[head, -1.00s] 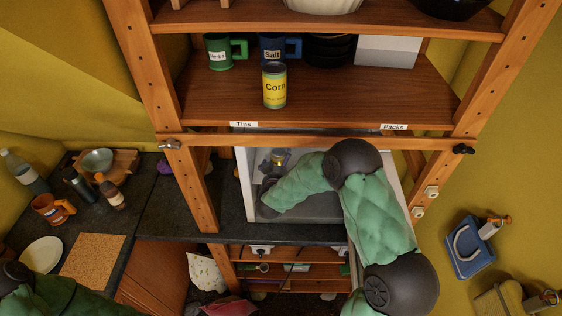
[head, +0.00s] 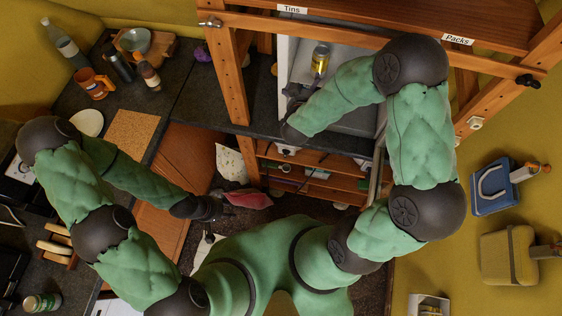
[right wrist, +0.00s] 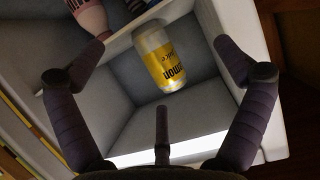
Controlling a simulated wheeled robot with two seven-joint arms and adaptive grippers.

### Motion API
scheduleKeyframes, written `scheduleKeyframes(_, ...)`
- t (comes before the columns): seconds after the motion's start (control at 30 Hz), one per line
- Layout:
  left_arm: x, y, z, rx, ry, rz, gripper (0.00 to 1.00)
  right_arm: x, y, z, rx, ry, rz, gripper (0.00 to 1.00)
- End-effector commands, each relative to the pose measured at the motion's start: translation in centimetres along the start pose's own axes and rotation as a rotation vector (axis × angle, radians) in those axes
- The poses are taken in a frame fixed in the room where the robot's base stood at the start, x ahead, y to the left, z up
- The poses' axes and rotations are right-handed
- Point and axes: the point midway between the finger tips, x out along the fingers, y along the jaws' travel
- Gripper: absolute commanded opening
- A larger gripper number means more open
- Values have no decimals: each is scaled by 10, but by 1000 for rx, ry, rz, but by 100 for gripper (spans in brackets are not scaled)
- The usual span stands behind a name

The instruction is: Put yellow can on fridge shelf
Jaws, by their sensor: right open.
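A yellow can (head: 320,60) with a pale end is inside the white fridge (head: 284,60). In the right wrist view the yellow can (right wrist: 165,62) shows a yellow label with dark lettering and looks tilted in the picture. It is seen between the fingers of my right gripper (right wrist: 158,76), which are spread and do not touch it. The can appears to rest on a surface inside the fridge, beyond the fingertips. In the head view my right forearm hides part of the fridge. My left gripper (head: 206,208) is low, away from the fridge; its fingers are unclear.
A pink and white item (right wrist: 88,15) stands beside the can in the fridge. The wooden shelf (head: 380,22) labelled Tins and Packs is above. The dark counter (head: 200,100) is left of the fridge, holding an orange mug (head: 95,84) and bottles.

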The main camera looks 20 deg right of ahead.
Motion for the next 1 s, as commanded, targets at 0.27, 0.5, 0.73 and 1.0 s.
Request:
scheduleKeyframes(0.27,0,0,0,0,0,0,40,-12,-42,131,-28,-398,-249,100)
scheduleKeyframes(0.5,0,0,0,0,0,0,40,-69,-53,243,-46,-794,-401,100)
scheduleKeyframes(0.73,0,0,0,0,0,0,40,-136,-44,314,-70,-1109,-476,100)
scheduleKeyframes(1.0,0,0,0,0,0,0,40,-164,-37,334,-83,-1224,-496,100)
